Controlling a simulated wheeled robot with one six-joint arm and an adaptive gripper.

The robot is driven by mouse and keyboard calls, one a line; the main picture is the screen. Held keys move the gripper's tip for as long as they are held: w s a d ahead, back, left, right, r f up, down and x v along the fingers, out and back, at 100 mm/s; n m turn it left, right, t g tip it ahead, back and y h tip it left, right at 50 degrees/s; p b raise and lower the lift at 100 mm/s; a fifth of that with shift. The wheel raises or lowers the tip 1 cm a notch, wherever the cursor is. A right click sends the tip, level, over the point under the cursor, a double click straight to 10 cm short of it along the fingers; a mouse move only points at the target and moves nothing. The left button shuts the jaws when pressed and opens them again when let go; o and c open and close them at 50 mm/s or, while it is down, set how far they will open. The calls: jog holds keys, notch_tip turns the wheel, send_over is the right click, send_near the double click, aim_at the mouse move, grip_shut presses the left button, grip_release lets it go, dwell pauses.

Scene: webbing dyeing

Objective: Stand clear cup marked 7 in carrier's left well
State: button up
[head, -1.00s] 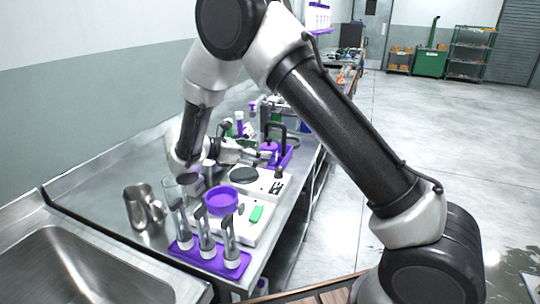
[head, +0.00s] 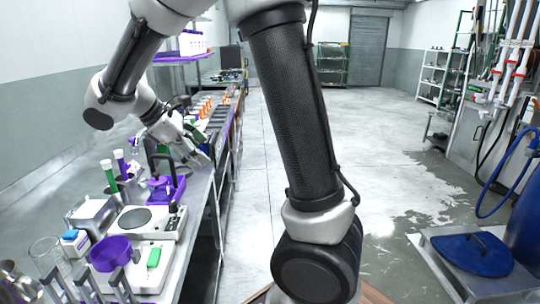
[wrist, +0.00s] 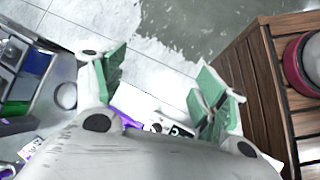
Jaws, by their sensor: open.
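My gripper (head: 188,140) is open and empty above the bench's right edge. In the wrist view its two green-padded fingers (wrist: 162,88) are spread, with floor beyond the gap. A purple carrier (head: 172,190) with a dark upright handle stands on the bench below and left of the gripper; its wells cannot be made out. A purple part, perhaps of the carrier, shows low in the wrist view (wrist: 128,119). A clear glass vessel (head: 45,254) stands at the bench's near left. No mark 7 is readable, so I cannot tell which vessel is the cup.
A white hotplate (head: 138,220), a purple bowl (head: 112,255) on a white scale (head: 150,277), tubes in a rack and a metal jug (head: 12,282) crowd the near bench.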

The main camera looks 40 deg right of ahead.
jog(key=s+d+r+m+t+y, duration=0.1)
jog(key=s+d+m+y, duration=0.1)
jog(key=s+m, duration=0.2)
jog(key=s+d+r+m+t+y, duration=0.1)
jog(key=s+d+m+t+y, duration=0.1)
jog(key=s, duration=0.8)
jog(key=s+d+r+m+t+y, duration=0.1)
jog(key=s+d+m+y, duration=0.2)
jog(key=s+m, duration=0.3)
jog(key=shift+s+d+r+t+y, duration=0.35)
jog(key=shift+s+d, duration=0.2)
jog(key=shift+s, duration=0.1)
jog(key=shift+c, duration=0.3)
dwell(0.8)
